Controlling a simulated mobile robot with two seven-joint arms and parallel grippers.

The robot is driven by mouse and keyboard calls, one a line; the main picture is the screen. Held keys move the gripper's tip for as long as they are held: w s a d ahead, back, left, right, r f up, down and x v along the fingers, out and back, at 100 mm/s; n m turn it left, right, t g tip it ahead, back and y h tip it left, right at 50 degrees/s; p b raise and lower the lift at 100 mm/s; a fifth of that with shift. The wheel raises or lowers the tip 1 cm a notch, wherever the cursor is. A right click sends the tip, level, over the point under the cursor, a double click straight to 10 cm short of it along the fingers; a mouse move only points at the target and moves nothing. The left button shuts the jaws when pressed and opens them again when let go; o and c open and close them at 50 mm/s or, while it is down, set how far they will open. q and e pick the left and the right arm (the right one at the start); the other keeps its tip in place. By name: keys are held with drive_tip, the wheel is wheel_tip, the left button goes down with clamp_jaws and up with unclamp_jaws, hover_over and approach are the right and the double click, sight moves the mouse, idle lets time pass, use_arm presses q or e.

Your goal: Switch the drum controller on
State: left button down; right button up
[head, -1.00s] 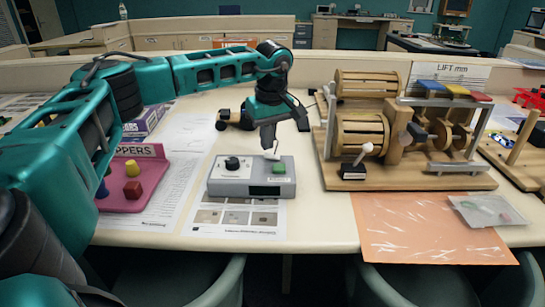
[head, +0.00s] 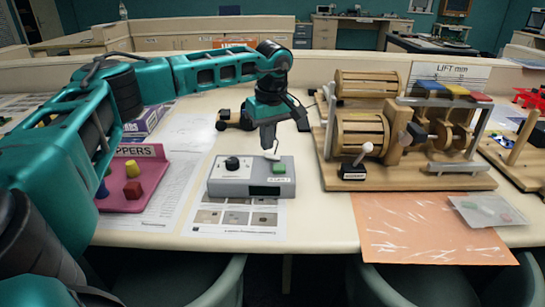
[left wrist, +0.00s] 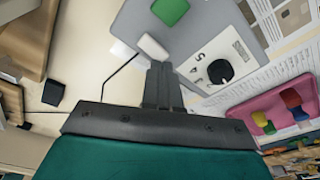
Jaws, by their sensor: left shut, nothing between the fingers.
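The drum controller appears to be the grey box (head: 215,187) on the table in front of me. It has a black dial knob (head: 232,163), a green button (head: 279,168) and a small white switch piece (head: 272,156) at its back edge. The left wrist view also shows the white piece (left wrist: 152,46), green button (left wrist: 170,10) and dial (left wrist: 220,71). My left gripper (head: 269,146) is shut and empty, pointing down at the box's back edge beside the white piece. I cannot tell whether it touches. My right gripper is not in view.
A wooden drum machine (head: 410,180) with a white-knobbed lever (head: 362,153) stands to the right. A pink tray (head: 125,205) with coloured pegs is to the left. An orange sheet (head: 410,235) lies front right. Printed sheets lie under and beside the box.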

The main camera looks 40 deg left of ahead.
sight(268, 155)
use_arm(q)
drive_tip(key=shift+f+b, duration=0.45)
drive_tip(key=shift+f, duration=0.7)
idle(1.0)
wheel_tip(268, 155, up, 5)
drive_tip(key=p, duration=0.5)
drive_tip(key=shift+r+p, duration=0.85)
drive_tip(key=shift+r, duration=0.25)
drive_tip(key=shift+d, duration=0.1)
